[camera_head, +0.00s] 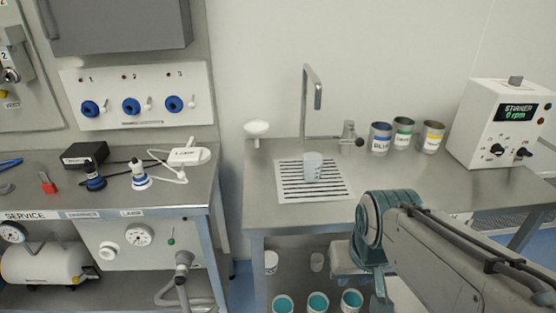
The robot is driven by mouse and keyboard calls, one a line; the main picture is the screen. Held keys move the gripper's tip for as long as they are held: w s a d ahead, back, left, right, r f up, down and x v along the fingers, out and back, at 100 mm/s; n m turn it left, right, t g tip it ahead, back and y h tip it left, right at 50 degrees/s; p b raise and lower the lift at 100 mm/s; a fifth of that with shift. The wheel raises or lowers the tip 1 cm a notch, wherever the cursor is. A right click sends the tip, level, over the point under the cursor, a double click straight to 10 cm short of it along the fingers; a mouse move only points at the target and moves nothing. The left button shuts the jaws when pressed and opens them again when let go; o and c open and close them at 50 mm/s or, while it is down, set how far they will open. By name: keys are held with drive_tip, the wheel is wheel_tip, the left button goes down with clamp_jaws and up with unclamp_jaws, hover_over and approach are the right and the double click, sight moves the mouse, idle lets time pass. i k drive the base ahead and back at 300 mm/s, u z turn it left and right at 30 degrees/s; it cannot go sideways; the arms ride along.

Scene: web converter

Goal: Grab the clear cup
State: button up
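The clear cup (313,167) stands upright on a striped drain mat (290,190) on the right-hand metal table, below and just right of the tall tap. It is pale and translucent. My arm comes in from the lower right, with a teal joint in front of the table's front edge. My gripper is not clearly visible; the end of the arm hangs low below the table top, so its fingers cannot be made out. Nothing of mine touches the cup.
The tap (314,90) rises behind the cup. A white round fixture (256,128) is at the left. The tabletop left of the mat is clear.

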sight(312, 167)
drive_tip(key=k, duration=0.65)
drive_tip(key=u, duration=0.8)
drive_tip(key=i, duration=1.65)
drive_tip(key=z, duration=0.6)
